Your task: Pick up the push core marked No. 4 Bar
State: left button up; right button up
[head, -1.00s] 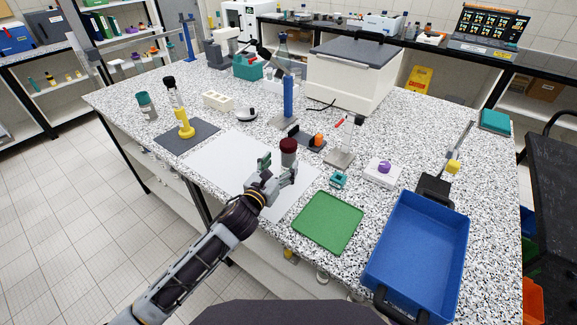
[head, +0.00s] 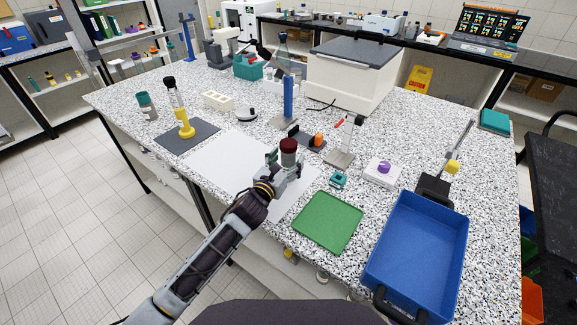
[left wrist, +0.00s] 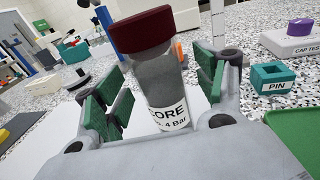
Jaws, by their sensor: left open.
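The push core (left wrist: 161,82) is a clear tube of grey material with a dark red cap and a white label. In the left wrist view the label reads "ORE" and "4 Bar", partly cut off by my gripper. In the head view its dark red cap (head: 288,146) shows above my left gripper (head: 286,165). The core stands on the white sheet (head: 217,160). My left gripper is open, with its green-padded fingers (left wrist: 163,88) on either side of the core. Gaps show beside the tube, and its base is hidden. My right gripper is not in view.
A green tray (head: 328,222) and a blue bin (head: 417,255) lie to the right. A small teal block marked PIN (left wrist: 272,77) and a white block with a purple knob (head: 382,172) stand nearby. A yellow-based cylinder (head: 185,128) stands on a dark mat at left.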

aim_at(288, 142)
pick_arm(q)
jog(key=shift+w+d, duration=0.25)
jog(key=shift+w, duration=0.5)
jog(key=shift+c, duration=0.5)
jog(key=c, duration=1.2)
jog(key=shift+r, duration=0.1)
jog(key=shift+c, duration=0.5)
jog(key=shift+r, duration=0.75)
notch_tip(288, 142, up, 6)
jog(key=shift+f+p, duration=0.1)
jog(key=shift+p, duration=0.3)
notch_tip(288, 142, up, 2)
jog(key=shift+r, duration=0.35)
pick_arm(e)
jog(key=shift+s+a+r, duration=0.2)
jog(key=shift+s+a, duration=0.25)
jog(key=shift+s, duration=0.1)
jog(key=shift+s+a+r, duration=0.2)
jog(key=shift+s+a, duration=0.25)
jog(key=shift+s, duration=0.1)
